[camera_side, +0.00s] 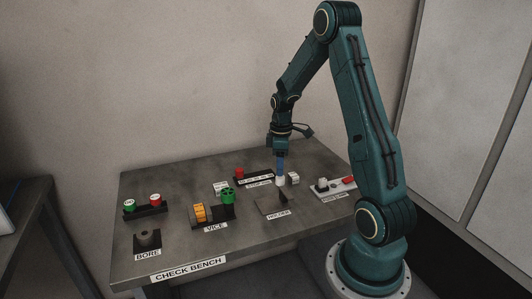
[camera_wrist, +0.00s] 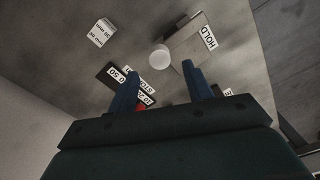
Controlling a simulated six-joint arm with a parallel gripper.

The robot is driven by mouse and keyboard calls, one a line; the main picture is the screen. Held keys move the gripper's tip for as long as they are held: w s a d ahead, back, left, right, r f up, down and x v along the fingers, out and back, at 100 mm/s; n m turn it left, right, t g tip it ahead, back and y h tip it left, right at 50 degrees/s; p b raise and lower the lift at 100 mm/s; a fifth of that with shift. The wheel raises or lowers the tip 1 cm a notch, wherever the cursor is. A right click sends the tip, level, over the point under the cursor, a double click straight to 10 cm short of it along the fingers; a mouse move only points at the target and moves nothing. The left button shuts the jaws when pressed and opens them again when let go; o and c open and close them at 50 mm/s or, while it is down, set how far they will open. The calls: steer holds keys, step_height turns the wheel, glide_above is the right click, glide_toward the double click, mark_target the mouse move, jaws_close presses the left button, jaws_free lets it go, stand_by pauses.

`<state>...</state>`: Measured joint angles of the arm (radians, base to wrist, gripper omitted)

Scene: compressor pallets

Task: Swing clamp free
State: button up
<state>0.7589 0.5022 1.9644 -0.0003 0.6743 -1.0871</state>
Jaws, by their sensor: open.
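My gripper (camera_side: 281,181) points down over the back middle of the bench, left of that fixture. Its blue fingers are apart and empty in the wrist view (camera_wrist: 160,82). A white round piece (camera_wrist: 160,58) shows just beyond the fingertips, outside them; in the side view it is right under them.
A holder plate (camera_side: 268,207) lies in front of my gripper. The vice (camera_side: 213,213), bore block (camera_side: 148,239) and button box (camera_side: 146,209) stand to the left.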

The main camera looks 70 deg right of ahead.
mark_target(279, 178)
step_height(279, 178, up, 9)
steer(key=shift+f, duration=0.15)
stand_by(0.4)
steer(key=s+a+r+m+t+h, duration=0.1)
steer(key=a+r, duration=0.4)
steer(key=a, duration=0.4)
steer(key=s+a+r+m+t, duration=0.1)
steer(key=a+r+t, duration=0.1)
steer(key=a+r, duration=0.5)
steer(key=s+a+m+t+y, duration=0.1)
steer(key=s+a+t, duration=0.1)
steer(key=s+a, duration=0.8)
steer(key=a, duration=0.3)
steer(key=shift+s+f+m+t, duration=0.2)
steer(key=shift+s+m+t, duration=0.1)
steer(key=shift+s+m, duration=0.1)
